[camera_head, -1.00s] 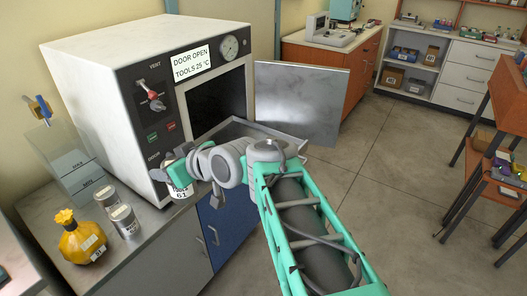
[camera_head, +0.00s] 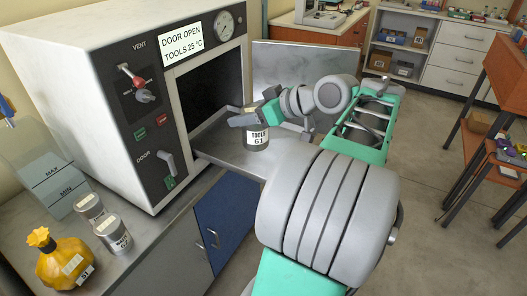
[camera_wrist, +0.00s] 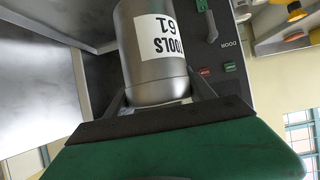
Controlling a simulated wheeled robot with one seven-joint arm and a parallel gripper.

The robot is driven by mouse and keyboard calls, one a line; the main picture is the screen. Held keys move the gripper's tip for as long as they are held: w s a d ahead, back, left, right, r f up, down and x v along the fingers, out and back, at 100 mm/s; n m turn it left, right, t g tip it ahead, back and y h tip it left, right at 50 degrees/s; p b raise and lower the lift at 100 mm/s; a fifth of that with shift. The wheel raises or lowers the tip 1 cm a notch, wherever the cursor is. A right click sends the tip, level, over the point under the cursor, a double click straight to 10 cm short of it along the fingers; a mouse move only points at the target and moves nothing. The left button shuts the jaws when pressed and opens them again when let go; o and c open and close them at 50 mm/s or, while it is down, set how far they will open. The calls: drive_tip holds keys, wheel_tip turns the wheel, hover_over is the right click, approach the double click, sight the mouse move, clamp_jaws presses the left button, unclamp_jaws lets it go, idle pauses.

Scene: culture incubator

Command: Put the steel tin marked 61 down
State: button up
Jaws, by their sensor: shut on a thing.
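The steel tin (camera_head: 256,137) labelled "TOOLS 61" is in my gripper (camera_head: 250,118), over the pulled-out metal tray (camera_head: 232,150) in front of the open incubator. The tin looks upright in the head view. In the wrist view the tin (camera_wrist: 152,60) sits between the two fingers of my gripper (camera_wrist: 160,98), which are shut on it. I cannot tell whether its base touches the tray. The incubator (camera_head: 95,70) has its door (camera_head: 300,75) swung open, with a label reading "DOOR OPEN TOOLS 25 °C".
Two similar steel tins (camera_head: 90,206) (camera_head: 113,236) stand on the counter (camera_head: 150,262) at the left. A yellow bottle (camera_head: 64,262) and a clear container marked MAX and MIN (camera_head: 42,172) are beside them. The incubator's dark chamber (camera_head: 212,92) opens behind the tray.

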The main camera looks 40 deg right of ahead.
drive_tip(key=w+d+f, duration=0.2)
drive_tip(key=d+f, duration=0.2)
drive_tip(key=w+d+f, duration=0.3)
drive_tip(key=f, duration=0.1)
drive_tip(key=w+d+f, duration=0.3)
drive_tip(key=d+f, duration=0.1)
drive_tip(key=shift+d+f, duration=0.3)
drive_tip(key=shift+f, duration=0.05)
drive_tip(key=shift+f+b, duration=0.3)
drive_tip(key=shift+b, duration=0.05)
drive_tip(key=o, duration=1.7)
drive_tip(key=shift+r, duration=0.1)
